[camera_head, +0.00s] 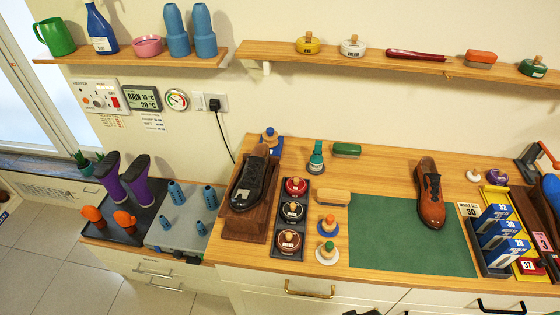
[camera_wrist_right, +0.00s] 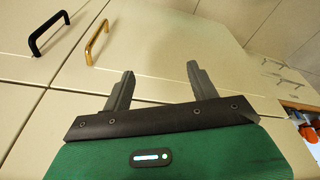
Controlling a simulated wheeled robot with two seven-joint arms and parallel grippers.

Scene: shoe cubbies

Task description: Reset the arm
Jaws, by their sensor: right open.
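My right gripper (camera_wrist_right: 160,70) shows in the right wrist view with its two dark fingers spread apart and nothing between them. Beyond the fingers are the cream cabinet fronts, with a gold handle (camera_wrist_right: 97,42) and a black handle (camera_wrist_right: 49,33) to the left. In the head view only small dark shapes show at the bottom edge, and I cannot tell whether they belong to my gripper. My left gripper is in neither view.
The wooden counter (camera_head: 330,265) holds a green mat (camera_head: 385,245), a brown shoe (camera_head: 431,195), a black shoe (camera_head: 249,183) on a wooden block and a dark tray (camera_head: 278,243) of tins. Blue boxes (camera_head: 499,233) stand right. Shelves (camera_head: 365,60) hang above.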

